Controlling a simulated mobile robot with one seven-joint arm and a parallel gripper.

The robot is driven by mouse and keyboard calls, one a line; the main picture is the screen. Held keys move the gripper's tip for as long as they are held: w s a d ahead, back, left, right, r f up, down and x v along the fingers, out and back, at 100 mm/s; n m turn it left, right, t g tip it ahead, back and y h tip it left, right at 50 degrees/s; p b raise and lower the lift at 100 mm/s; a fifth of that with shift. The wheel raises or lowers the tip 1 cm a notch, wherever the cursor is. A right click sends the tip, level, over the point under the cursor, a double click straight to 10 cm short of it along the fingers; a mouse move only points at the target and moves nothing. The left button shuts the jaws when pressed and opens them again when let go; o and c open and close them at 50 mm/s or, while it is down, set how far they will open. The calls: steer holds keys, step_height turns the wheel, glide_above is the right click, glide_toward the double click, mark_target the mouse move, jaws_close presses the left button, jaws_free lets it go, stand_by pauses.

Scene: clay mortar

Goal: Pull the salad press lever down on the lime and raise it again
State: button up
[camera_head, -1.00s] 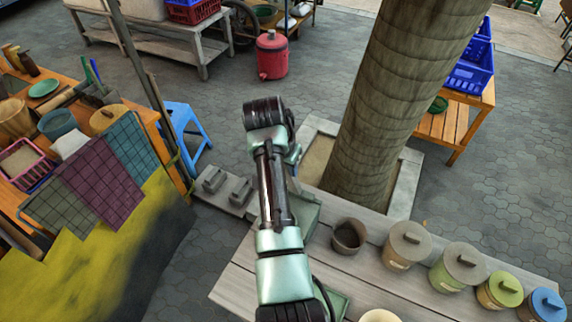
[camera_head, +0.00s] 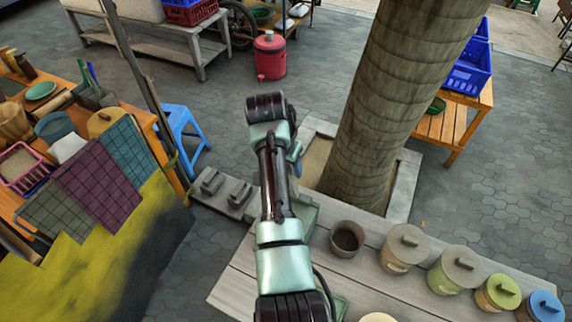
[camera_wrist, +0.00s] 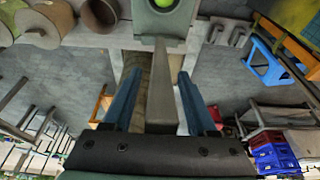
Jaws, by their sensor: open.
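In the wrist view a green lime (camera_wrist: 164,4) sits in the pale green press body (camera_wrist: 150,28) at the top edge, partly cut off by the frame. The grey press lever (camera_wrist: 164,90) runs from the press toward the camera. My gripper (camera_wrist: 158,76) is open, with one blue finger on each side of the lever and visible gaps between. In the head view my arm hides the lever and lime. Only part of the green press (camera_head: 303,212) shows beside the arm.
A dark open pot (camera_head: 347,239) and several lidded jars (camera_head: 405,249) stand on the grey plank table (camera_head: 240,280), right of my arm. A tree trunk (camera_head: 392,100) rises behind the table. A cloth-covered stall (camera_head: 95,190) is at left, with a blue stool (camera_head: 183,130) beside it.

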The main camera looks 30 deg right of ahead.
steer(key=shift+a, duration=0.1)
steer(key=b+v, duration=0.1)
steer(key=v, duration=1.2)
steer(key=shift+b, duration=0.4)
steer(key=shift+s+f, duration=0.1)
steer(key=w+a+r+n+t+h+b, duration=0.1)
steer(key=w+a+r+n+t, duration=0.25)
steer(key=r+t, duration=0.55)
steer(key=w+a+r+n+t+b, duration=0.2)
steer(key=a+r+t, duration=0.3)
steer(key=r, duration=0.7)
steer(key=s+a+r+n+t+y, duration=0.1)
steer(key=s+a+r+t, duration=0.2)
steer(key=s+r, duration=0.3)
steer(key=s+a+r+n+t+y, duration=0.1)
steer(key=s+a+r+n+t, duration=0.1)
steer(key=s+r, duration=0.4)
steer(key=s+a+r+n+t+y+b, duration=0.1)
steer(key=s+a+r+n+t, duration=0.1)
steer(key=s+a+r+t, duration=0.2)
step_height(320, 180, up, 3)
steer(key=s+t, duration=0.2)
steer(key=shift+s+y, duration=0.3)
